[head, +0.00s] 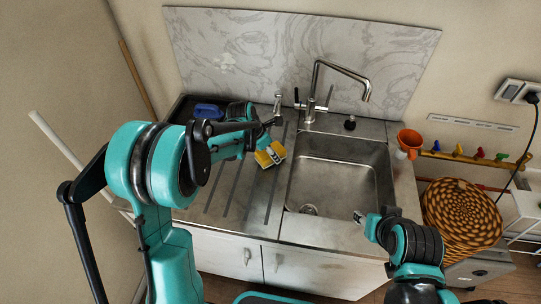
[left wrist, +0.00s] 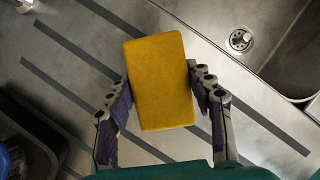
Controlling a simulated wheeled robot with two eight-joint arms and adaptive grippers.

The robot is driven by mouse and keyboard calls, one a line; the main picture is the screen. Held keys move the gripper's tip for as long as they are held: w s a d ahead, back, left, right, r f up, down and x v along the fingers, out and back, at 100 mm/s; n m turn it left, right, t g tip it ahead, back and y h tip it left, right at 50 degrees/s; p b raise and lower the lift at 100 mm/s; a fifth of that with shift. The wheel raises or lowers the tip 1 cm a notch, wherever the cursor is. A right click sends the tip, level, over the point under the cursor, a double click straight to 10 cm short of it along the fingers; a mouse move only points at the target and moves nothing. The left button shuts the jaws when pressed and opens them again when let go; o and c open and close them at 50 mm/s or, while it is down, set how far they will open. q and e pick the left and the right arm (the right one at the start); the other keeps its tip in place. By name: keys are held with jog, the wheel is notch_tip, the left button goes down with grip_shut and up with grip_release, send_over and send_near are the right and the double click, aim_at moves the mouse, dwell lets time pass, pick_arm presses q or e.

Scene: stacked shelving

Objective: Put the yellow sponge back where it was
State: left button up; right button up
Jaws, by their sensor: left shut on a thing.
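The yellow sponge (head: 263,158) is at my left gripper (head: 270,154), over the grooved drainboard left of the sink. In the left wrist view the sponge (left wrist: 160,82) is a flat yellow block between the two fingers of the left gripper (left wrist: 160,88), which are shut on its sides. Dark drainboard stripes show behind it; I cannot tell whether it touches the surface. My right gripper (head: 358,217) is near the front edge of the sink, small in the head view, and its fingers are too unclear to judge.
The sink basin (head: 340,180) lies right of the drainboard, with a tall faucet (head: 316,95) behind it. A dark tray (head: 187,108) with a blue item (head: 208,111) is at the back left. An orange cup (head: 409,140) and a woven basket (head: 462,212) are at the right.

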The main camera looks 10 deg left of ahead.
pick_arm(q)
jog(key=shift+f, duration=0.35)
jog(key=shift+f, duration=0.15)
jog(key=o, duration=1)
